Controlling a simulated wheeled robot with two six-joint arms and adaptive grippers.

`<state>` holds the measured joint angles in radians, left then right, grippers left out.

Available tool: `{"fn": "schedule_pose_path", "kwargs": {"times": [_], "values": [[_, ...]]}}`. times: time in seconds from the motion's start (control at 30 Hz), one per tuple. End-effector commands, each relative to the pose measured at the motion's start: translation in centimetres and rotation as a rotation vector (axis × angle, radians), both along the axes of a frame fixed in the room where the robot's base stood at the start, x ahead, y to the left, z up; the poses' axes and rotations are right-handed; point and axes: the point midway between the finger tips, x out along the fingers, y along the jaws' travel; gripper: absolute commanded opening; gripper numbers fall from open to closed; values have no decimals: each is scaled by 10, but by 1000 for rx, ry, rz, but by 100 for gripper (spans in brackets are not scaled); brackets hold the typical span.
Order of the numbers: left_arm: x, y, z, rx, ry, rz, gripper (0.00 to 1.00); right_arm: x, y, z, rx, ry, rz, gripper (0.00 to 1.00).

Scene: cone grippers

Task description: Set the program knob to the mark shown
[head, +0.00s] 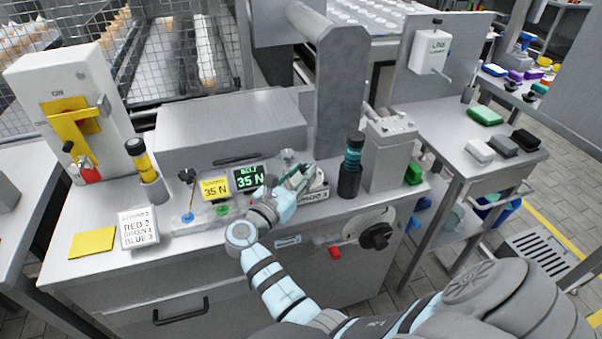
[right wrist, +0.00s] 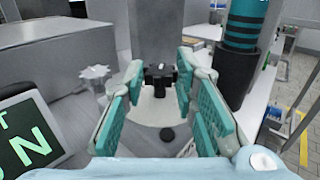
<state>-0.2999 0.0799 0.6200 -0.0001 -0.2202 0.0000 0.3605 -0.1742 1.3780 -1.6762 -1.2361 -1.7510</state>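A small dark lobed knob (right wrist: 158,74) stands on a pale round base in the right wrist view, apparently the program knob. In the head view my gripper mostly hides it. A label (head: 314,195) beside it ends in a 3; its other letters are too small to read. My right gripper (head: 298,178) is open and empty. In the right wrist view its teal-padded fingers lie left and right of the knob, with gaps showing. The knob's pointer and marks cannot be made out. My left gripper is not in view.
A dark bottle (head: 350,170) stands close right of my gripper, before a grey post (head: 343,90). A green display (head: 249,176) and a yellow card (head: 215,187) read 35 N. A grey lobed knob (right wrist: 95,76) is left of the fingers. A large black knob (head: 376,236) is on the front panel.

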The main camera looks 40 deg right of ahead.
Motion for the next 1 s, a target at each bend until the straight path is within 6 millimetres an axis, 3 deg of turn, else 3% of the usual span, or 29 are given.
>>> {"fn": "schedule_pose_path", "kwargs": {"times": [0.03,0.13,0.47,0.57,0.8,1.0], "values": [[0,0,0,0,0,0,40,0,0,0,0,-1,0,32],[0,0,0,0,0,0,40,0,0,0,0,0,0,46],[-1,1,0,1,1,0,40,0,0,4,0,-1,0,46],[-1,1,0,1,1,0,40,0,0,20,1,-5,0,46],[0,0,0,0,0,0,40,0,0,80,1,-5,0,46],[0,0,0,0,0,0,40,0,0,100,0,0,1,46]]}}
